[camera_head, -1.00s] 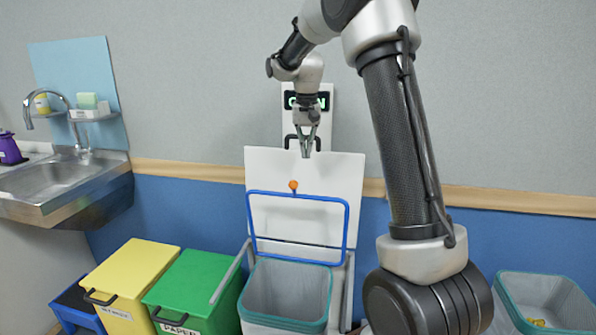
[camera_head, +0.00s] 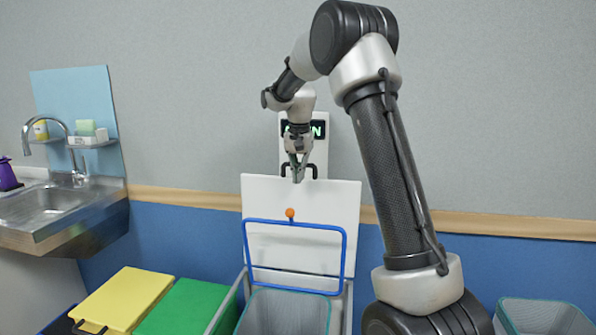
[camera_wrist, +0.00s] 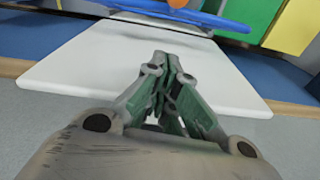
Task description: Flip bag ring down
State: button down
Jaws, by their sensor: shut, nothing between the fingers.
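The bag ring (camera_head: 344,255) is a blue frame, tilted up in front of the raised white lid (camera_head: 340,205). An orange knob (camera_head: 290,213) sits on its top bar. My gripper (camera_head: 297,180) points down near the lid's upper edge, above the knob and apart from it. In the wrist view, my gripper's fingers (camera_wrist: 172,60) are together and empty over the white lid (camera_wrist: 85,65). The blue ring (camera_wrist: 215,22) and part of the orange knob (camera_wrist: 178,3) show at the top edge there.
A grey open bin (camera_head: 285,315) stands below the ring. Yellow (camera_head: 125,300) and green (camera_head: 185,308) bins are at left, another open bin (camera_head: 545,320) at far right. A wall unit (camera_head: 319,150) with a handle is behind my gripper. A sink (camera_head: 50,205) is at left.

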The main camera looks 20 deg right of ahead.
jog(key=f, duration=0.5)
jog(key=shift+w+f, duration=0.2)
jog(key=shift+f, duration=0.2)
jog(key=shift+s+a+f, duration=0.25)
jog(key=shift+s+a, duration=0.4)
jog(key=shift+s, duration=0.05)
jog(key=shift+s+a+f, duration=0.25)
jog(key=shift+s+a, duration=0.35)
jog(key=shift+s, duration=0.05)
jog(key=shift+a, duration=0.1)
